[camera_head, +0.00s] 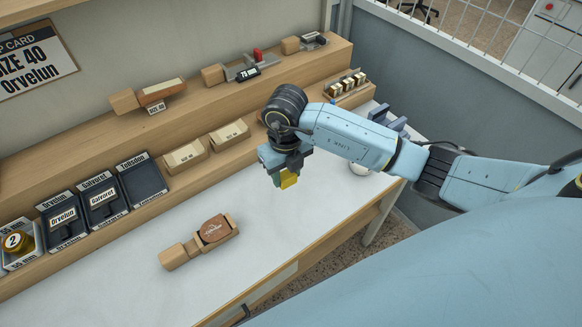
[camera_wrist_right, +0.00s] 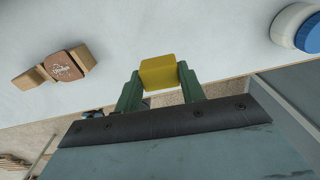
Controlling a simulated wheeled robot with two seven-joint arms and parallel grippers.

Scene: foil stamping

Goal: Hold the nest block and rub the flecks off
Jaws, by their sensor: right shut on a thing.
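The nest block (camera_head: 178,257) is a wooden block lying on the white bench top, with a brown leather piece (camera_head: 214,229) bearing a pale mark seated in it. The block also shows at the left of the right wrist view (camera_wrist_right: 30,78), with the leather piece (camera_wrist_right: 62,66). Flecks are too small to tell. My right gripper (camera_head: 288,180) is above the bench, to the right of the block and apart from it. It is shut on a yellow block (camera_wrist_right: 158,72), which sits between its green fingers. My left gripper is not in view.
Dark trays (camera_head: 103,203) with name labels stand along the shelf at left. Cream boxes (camera_head: 185,156) stand on the lower step, and wooden holders (camera_head: 146,97) on the upper one. A white jar with a blue lid (camera_wrist_right: 298,28) stands at right in the wrist view. The bench around the block is clear.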

